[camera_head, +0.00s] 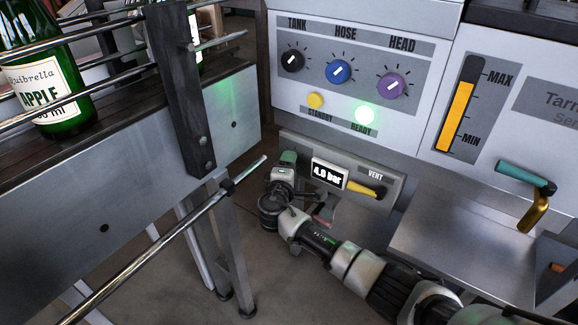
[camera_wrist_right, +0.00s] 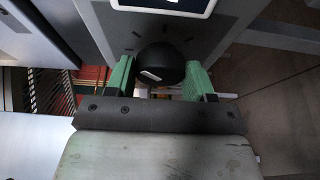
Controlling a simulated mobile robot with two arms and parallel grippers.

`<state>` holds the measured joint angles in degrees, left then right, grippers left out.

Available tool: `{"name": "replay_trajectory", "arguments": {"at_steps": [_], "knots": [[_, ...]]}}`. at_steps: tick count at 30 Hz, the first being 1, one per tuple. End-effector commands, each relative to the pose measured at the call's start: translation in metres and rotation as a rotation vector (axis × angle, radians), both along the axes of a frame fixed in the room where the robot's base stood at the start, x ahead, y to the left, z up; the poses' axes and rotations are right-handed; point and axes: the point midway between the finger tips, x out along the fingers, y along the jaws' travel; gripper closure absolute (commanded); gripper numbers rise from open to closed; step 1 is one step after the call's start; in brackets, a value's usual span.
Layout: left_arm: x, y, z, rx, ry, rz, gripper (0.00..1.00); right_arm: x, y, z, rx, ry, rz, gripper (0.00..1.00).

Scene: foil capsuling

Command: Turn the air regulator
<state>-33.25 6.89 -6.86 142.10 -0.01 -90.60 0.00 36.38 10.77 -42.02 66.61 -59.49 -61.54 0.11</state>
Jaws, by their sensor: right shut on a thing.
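The air regulator is a black round knob (camera_wrist_right: 160,64) with a white pointer mark, seen in the right wrist view on a grey panel with dial ticks. My right gripper (camera_wrist_right: 158,78) has its green fingers on either side of the knob and is shut on it. In the head view my right gripper (camera_head: 286,163) is at the left end of the low grey panel (camera_head: 391,186) and hides the knob. Beside it a display (camera_head: 329,174) reads about 4 bar; its decimal is hard to read. My left gripper is in neither view.
A yellow VENT lever (camera_head: 365,188) is just right of the display. Above are the TANK, HOSE and HEAD knobs (camera_head: 339,71) and a lit green READY lamp (camera_head: 364,115). At left, a conveyor (camera_head: 150,165) carries green bottles (camera_head: 60,110); a metal rod (camera_head: 150,255) reaches near the gripper.

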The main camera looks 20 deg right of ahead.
Motion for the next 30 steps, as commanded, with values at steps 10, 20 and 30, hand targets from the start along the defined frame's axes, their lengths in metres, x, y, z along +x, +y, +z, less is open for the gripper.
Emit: {"name": "replay_trajectory", "arguments": {"at_steps": [10,20,30], "knots": [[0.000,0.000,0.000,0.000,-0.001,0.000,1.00,0.000,0.000,-0.001,0.000,0.001,0.000,0.21],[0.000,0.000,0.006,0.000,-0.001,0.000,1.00,-0.016,0.010,0.000,0.002,0.002,0.003,0.21],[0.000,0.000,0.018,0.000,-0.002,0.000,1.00,-0.075,0.043,0.000,0.003,0.003,0.002,0.21]]}}
